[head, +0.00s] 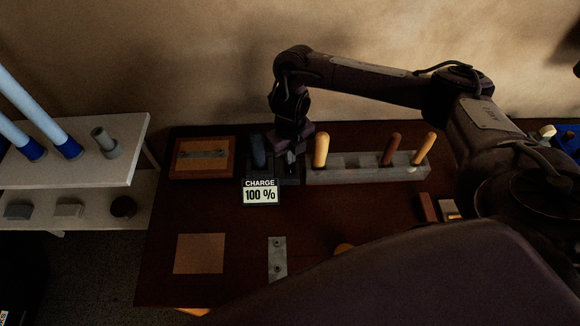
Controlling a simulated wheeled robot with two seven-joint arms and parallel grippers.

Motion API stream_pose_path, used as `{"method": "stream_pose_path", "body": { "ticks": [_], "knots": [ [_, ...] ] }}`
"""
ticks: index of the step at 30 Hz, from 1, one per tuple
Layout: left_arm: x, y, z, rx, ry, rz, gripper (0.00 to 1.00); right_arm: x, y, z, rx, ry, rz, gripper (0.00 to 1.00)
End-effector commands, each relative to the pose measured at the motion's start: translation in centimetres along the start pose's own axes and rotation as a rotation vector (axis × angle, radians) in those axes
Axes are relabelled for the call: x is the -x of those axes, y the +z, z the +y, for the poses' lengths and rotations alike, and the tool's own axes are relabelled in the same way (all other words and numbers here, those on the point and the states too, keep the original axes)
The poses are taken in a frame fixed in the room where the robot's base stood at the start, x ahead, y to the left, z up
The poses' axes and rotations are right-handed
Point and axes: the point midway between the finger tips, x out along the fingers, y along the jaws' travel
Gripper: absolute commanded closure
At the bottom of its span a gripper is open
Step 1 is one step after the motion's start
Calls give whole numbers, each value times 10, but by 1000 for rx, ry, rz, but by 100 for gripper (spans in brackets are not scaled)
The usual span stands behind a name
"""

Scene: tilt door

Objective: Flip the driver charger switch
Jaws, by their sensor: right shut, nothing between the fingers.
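The driver charger (249,182) stands near the back of the dark table, with a dark blue driver (257,150) upright in it. A white sign on its front (261,193) reads "CHARGE 100 %". My right gripper (290,157) points down at the charger's right part and is shut with nothing in it. The switch cannot be made out; the gripper covers that area. I cannot tell whether the fingers touch the charger. My left gripper is not in view.
A grey rack (345,176) with several wooden-handled tools stands right of the charger. A wooden box (203,157) is to its left. A metal strip (277,258) and a tan square (200,253) lie in front. White shelves (62,172) stand left of the table (222,220).

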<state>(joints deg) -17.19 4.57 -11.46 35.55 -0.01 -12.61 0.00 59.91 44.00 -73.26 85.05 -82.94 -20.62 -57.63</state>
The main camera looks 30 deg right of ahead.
Motion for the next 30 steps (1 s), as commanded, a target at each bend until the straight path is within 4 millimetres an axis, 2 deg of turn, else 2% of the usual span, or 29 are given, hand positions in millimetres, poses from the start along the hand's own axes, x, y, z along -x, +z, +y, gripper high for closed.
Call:
{"method": "stream_pose_path", "body": {
  "ticks": [30],
  "knots": [
    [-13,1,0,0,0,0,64,-16,0,0,0,0,1,100]
  ]
}}
